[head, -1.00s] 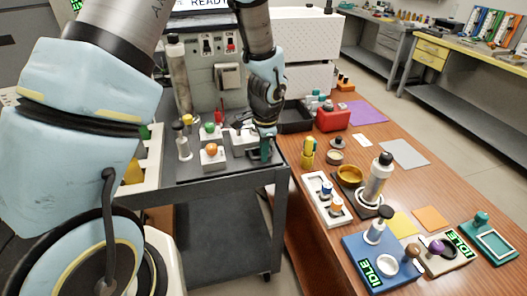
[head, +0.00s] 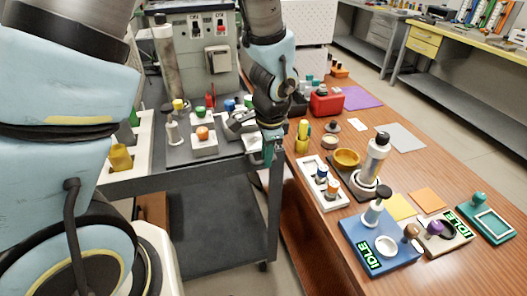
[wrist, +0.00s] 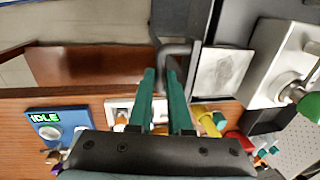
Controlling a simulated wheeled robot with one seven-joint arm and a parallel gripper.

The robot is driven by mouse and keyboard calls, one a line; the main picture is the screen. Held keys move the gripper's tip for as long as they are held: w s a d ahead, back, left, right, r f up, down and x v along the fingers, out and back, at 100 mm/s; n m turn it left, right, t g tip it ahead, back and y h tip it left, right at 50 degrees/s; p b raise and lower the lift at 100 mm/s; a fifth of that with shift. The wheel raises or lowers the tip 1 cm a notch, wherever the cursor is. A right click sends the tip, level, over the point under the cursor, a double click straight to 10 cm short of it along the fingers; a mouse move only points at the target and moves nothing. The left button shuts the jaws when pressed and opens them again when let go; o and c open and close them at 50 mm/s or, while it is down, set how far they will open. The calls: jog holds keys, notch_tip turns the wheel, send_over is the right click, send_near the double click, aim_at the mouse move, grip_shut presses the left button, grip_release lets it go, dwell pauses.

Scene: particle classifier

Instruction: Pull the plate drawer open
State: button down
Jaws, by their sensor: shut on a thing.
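My gripper (head: 268,150) is at the right edge of the dark cart (head: 190,165), with its teal fingers pointing down. In the wrist view the two teal fingers (wrist: 162,85) are close around a dark looped handle (wrist: 180,48). The gripper is shut on this handle. Beside the handle is the plate drawer, with a pale grey square plate (wrist: 222,72) in a dark frame. The fingertips' contact is partly hidden.
White blocks with coloured knobs, one orange (head: 202,133), stand on the cart left of my gripper. The wooden table (head: 330,235) on the right holds a yellow bottle (head: 301,135), a white tray (head: 323,187) and a blue IDLE unit (head: 375,240). Floor shows between cart and table.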

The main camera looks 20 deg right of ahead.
jog(key=c, duration=0.8)
grip_release()
jog(key=shift+c, duration=0.2)
jog(key=shift+r, duration=0.1)
notch_tip(320, 180, up, 10)
jog(key=s, duration=0.1)
jog(key=shift+s+r+b, duration=0.25)
jog(key=shift+s+b, duration=0.15)
jog(key=shift+b, duration=0.05)
jog(key=shift+a, duration=0.1)
jog(key=w+a+n, duration=0.3)
jog(key=a+n, duration=0.6)
jog(key=a, duration=0.5)
jog(key=w+a+n, duration=0.4)
jog(key=a+n, duration=0.5)
jog(key=a, duration=0.6)
jog(key=shift+f+n, duration=0.3)
